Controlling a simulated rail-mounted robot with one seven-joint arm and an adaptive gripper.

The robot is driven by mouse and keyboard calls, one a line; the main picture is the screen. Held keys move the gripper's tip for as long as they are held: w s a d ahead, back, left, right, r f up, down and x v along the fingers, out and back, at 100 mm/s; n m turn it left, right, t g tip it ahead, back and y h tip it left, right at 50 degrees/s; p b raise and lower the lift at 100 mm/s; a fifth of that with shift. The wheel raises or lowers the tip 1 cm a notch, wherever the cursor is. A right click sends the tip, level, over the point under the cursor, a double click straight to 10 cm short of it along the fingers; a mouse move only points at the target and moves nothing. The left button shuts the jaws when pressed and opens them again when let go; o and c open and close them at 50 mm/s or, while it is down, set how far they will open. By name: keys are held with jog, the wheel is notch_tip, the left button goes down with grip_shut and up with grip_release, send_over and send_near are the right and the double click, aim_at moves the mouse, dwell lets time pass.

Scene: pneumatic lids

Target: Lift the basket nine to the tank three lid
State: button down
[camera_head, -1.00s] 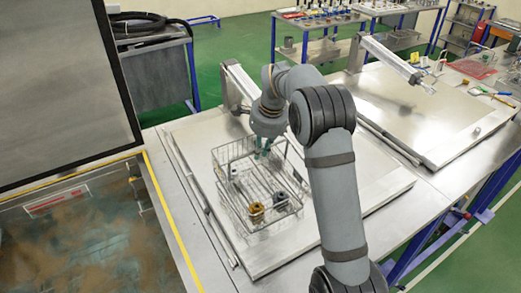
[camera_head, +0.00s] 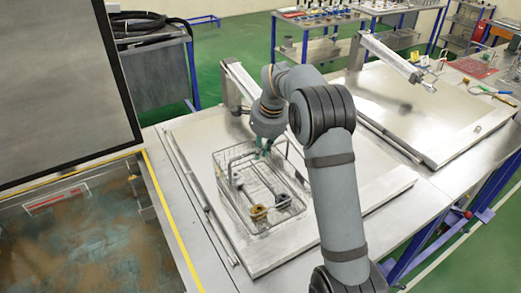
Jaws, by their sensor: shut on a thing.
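The wire basket (camera_head: 240,208) is over the metal lid (camera_head: 335,212) left of my arm. It holds several small parts, among them a brass-coloured ring (camera_head: 258,212) and a dark grey part (camera_head: 281,200). My gripper (camera_head: 262,152) has greenish fingers at the basket's back side and is shut on it. The exact grip on the wire is too small to make out. I cannot tell whether the basket's bottom touches the lid. My arm hides part of the lid to the right.
A second lid (camera_head: 430,120) with a pneumatic cylinder (camera_head: 390,57) lies to the right. Another cylinder (camera_head: 238,80) stands behind the basket. An open tank (camera_head: 85,235) with murky liquid is at the left. Bare lid surface lies around the basket.

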jog(key=shift+f+b, duration=0.3)
jog(key=shift+f, duration=0.05)
jog(key=shift+s+d+f+b, duration=0.15)
jog(key=shift+s+f+b, duration=0.15)
jog(key=shift+f+b, duration=0.2)
dwell(0.6)
jog(key=c, duration=2.2)
grip_release()
jog(key=o, duration=0.3)
jog(key=shift+w+f, duration=0.15)
jog(key=shift+w, duration=0.15)
jog(key=shift+o, duration=1.1)
jog(key=shift+s+r, duration=0.15)
jog(key=shift+r, duration=0.1)
jog(key=w+a+r+p+v, duration=0.1)
jog(key=p+v, duration=0.7)
jog(key=v, duration=1.5)
jog(key=shift+w+a, duration=0.45)
jog(key=shift+w, duration=0.25)
